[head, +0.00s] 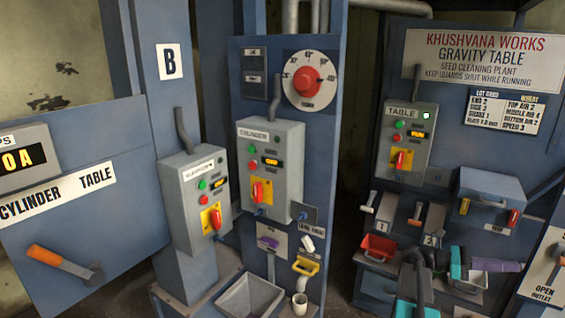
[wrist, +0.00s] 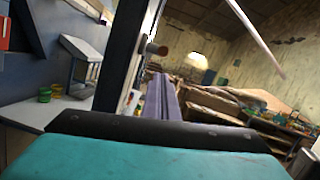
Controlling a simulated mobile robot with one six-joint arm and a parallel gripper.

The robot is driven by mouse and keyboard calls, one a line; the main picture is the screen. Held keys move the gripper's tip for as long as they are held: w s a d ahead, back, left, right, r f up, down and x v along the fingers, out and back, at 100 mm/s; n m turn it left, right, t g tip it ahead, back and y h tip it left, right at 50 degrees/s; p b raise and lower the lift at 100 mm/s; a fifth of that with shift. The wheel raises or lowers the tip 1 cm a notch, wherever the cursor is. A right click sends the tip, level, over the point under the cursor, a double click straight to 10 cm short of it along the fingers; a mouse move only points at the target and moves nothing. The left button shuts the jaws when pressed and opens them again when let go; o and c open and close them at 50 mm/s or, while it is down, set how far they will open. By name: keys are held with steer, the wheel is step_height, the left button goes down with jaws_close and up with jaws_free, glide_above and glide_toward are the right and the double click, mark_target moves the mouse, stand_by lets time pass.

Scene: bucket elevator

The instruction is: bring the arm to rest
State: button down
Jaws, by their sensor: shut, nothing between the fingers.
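My arm shows at the lower right of the head view, in grey, black and teal parts. My gripper (head: 518,266) points to the right there, its purple fingers in front of the blue gravity table machine. In the wrist view my gripper (wrist: 160,78) shows as two purple fingers lying side by side, shut and empty, beyond the teal and black body. Parts of the forearm are cut off by the bottom edge of the head view.
A red bin (head: 379,248) and small levers sit left of my arm. A grey box (head: 490,190) with handles is above it. The cylinder control box (head: 270,170) stands mid-picture. In the wrist view, a dark post (wrist: 122,60) is close left of the fingers; a cluttered bench (wrist: 225,105) lies beyond.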

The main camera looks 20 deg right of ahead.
steer(key=w+a+f+n+t+h+b, duration=0.1)
steer(key=w+a+f+n+t+h, duration=0.15)
steer(key=w+a+f, duration=0.45)
steer(key=w+a+f+n+t+h+b, duration=0.1)
steer(key=w+a+f+n+t+b, duration=0.25)
steer(key=f, duration=0.55)
steer(key=a+f+n+t+y, duration=0.1)
steer(key=a+f+y, duration=0.1)
steer(key=a+f, duration=0.7)
steer(key=a+f+t+y, duration=0.2)
steer(key=a+f, duration=0.5)
steer(key=f, duration=0.5)
steer(key=s+a+f+m+y+b, duration=0.1)
steer(key=s+a+f+m+y, duration=0.1)
steer(key=s+a+f, duration=0.35)
steer(key=s+a+f+m+y, duration=0.1)
steer(key=s+a+f+y, duration=0.1)
steer(key=a+f, duration=0.6)
steer(key=s+a+f+m+y+b, duration=0.1)
steer(key=s+a+f+m+y, duration=0.1)
steer(key=s+a+f+y, duration=0.3)
steer(key=s+a+f+m+y, duration=0.1)
steer(key=a+f+m+y, duration=0.1)
steer(key=a+m, duration=0.4)
steer(key=s+a+f+m+y, duration=0.2)
steer(key=a+f+m, duration=0.2)
steer(key=a+m, duration=0.3)
steer(key=shift+s+a, duration=0.2)
steer(key=shift+a, duration=1.3)
